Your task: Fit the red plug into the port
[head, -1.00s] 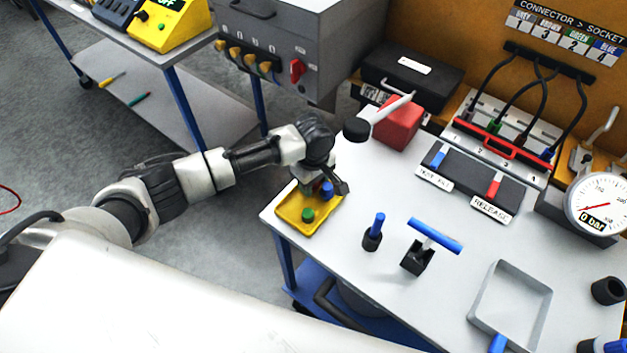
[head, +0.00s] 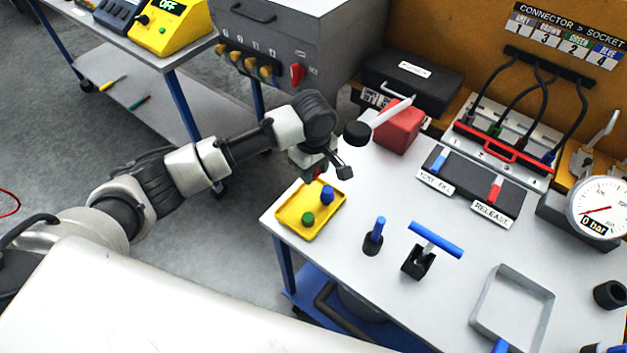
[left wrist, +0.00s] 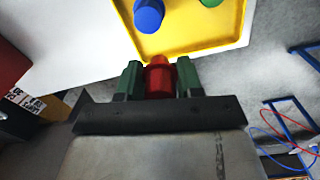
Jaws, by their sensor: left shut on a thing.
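My left gripper (head: 316,176) is above the yellow tray (head: 290,222) on the white workbench. In the left wrist view its two green fingers (left wrist: 158,82) are shut on the red plug (left wrist: 159,75), one on each side. In the head view the red plug is mostly hidden by the gripper. A blue plug (head: 327,196) and a green plug (head: 307,218) stand in the tray; they also show at the top of the left wrist view. A grey cabinet (head: 285,40) behind has a row of brass-coloured fittings (head: 248,62); I cannot tell which is the port. My right gripper is out of view.
A red block (head: 398,127) and a black case (head: 413,80) stand behind my gripper. A blue-topped peg (head: 374,236), a blue T-handle (head: 434,240) and a grey tray (head: 478,313) are on the bench to the right. A pressure gauge (head: 597,208) is at the far right.

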